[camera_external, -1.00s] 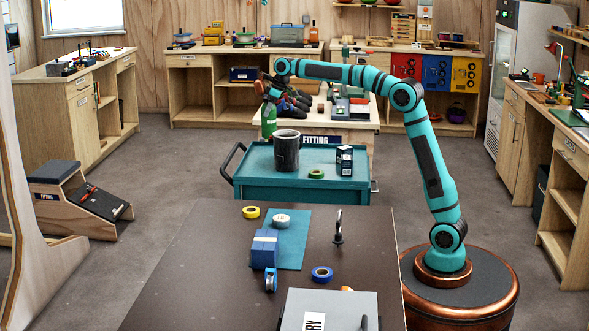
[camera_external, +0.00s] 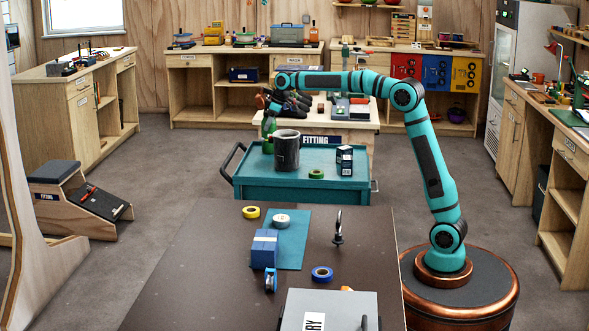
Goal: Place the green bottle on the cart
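The green bottle (camera_external: 268,131) is upright at the back left of the teal cart (camera_external: 240,172). My gripper (camera_external: 270,108) is above the bottle, closed around its upper part. The bottle's lower end overlaps the cart's top in the picture, left of the dark grey mug-like container (camera_external: 286,152). I cannot tell whether its base touches the cart. The fingertips are small and partly hidden by the dark gripper body.
A dark box (camera_external: 344,160) and a green tape roll (camera_external: 316,174) also sit on the cart. A brown table (camera_external: 200,265) with tape rolls and a blue box stands in front. The fitting bench (camera_external: 365,125) stands behind.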

